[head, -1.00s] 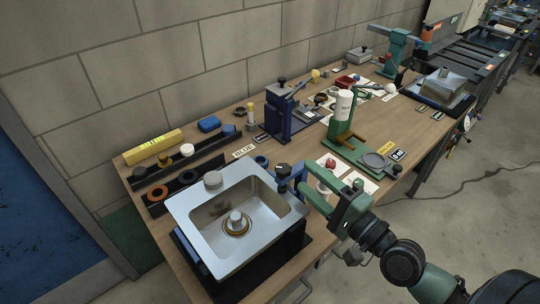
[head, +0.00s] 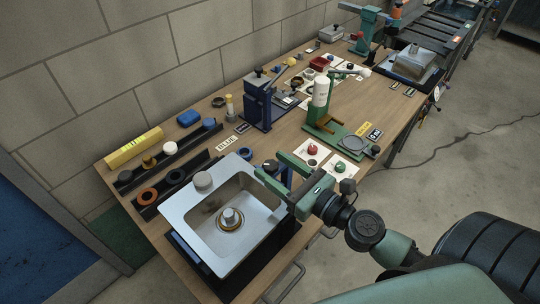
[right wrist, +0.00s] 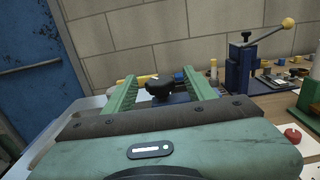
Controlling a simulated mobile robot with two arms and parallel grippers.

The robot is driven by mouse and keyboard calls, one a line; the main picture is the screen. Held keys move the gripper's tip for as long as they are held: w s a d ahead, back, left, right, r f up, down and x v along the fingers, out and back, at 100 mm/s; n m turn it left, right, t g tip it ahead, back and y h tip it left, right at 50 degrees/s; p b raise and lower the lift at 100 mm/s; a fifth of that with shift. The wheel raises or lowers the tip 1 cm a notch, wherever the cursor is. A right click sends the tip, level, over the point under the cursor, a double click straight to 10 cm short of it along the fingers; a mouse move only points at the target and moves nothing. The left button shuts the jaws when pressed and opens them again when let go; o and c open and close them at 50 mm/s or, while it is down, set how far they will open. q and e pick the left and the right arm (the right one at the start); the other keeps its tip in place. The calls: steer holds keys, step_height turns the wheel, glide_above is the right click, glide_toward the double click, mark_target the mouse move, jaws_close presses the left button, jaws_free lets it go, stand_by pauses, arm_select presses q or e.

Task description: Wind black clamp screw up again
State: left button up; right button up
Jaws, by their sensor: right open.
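The black clamp screw's knob (head: 270,166) stands at the right rim of the steel sink (head: 178,212), on a blue clamp largely hidden behind my right gripper. My right gripper (head: 268,162) is open, its green fingers reaching left over the sink's right edge. In the right wrist view the black knob (right wrist: 159,88) shows between the two open fingers (right wrist: 160,84). The fingers look apart from it on both sides; I cannot tell whether the knob is fully between the tips. The screw's shaft and lower clamp are hidden. My left gripper is not in view.
A blue press (head: 257,103) stands behind the gripper, and a green stand with a white cylinder (head: 321,92) is to its right. Red and green knobs lie on white cards at the right. Racks with rings and caps (head: 160,190) lie left of the sink.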

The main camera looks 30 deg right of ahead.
steer(key=shift+x, duration=0.85)
